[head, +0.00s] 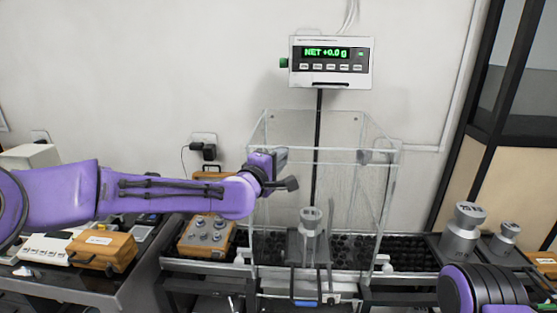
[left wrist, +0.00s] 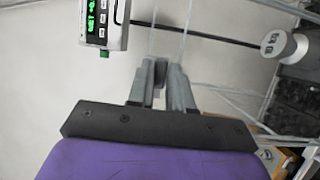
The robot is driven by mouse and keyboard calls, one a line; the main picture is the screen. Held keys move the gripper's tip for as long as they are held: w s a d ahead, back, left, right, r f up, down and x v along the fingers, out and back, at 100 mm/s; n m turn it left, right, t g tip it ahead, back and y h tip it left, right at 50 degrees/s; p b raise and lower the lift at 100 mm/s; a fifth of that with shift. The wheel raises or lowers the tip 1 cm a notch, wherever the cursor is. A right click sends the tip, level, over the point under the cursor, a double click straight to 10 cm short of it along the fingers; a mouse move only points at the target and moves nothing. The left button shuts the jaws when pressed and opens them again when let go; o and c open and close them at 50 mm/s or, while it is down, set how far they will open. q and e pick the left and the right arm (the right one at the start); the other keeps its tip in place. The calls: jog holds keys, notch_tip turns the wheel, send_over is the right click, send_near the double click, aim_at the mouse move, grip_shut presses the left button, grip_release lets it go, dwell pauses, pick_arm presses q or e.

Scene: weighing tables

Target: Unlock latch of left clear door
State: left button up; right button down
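The clear enclosure (head: 335,125) stands upright in the middle of the head view, and its left clear door (head: 262,220) is the panel on the left side. My left gripper (head: 287,170) is at the upper part of this door. In the left wrist view, the left gripper's two grey fingers (left wrist: 160,80) are close together, with a small grey piece between their tips. This piece may be the latch; whether the fingers press on it is unclear. The arm hides part of the door edge. A grey fitting (head: 375,157) sits high on the right side. My right gripper is not in view.
A scale display (head: 332,62) reading NET +0.0 g is above the enclosure; it also shows in the left wrist view (left wrist: 104,22). Metal weights (head: 462,232) stand at right, and one (head: 311,220) is inside the enclosure. Wooden cases (head: 104,251) lie at left.

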pick_arm(q)
jog(key=shift+o, duration=1.2)
jog(key=shift+s, duration=0.1)
jog(key=shift+f, duration=0.25)
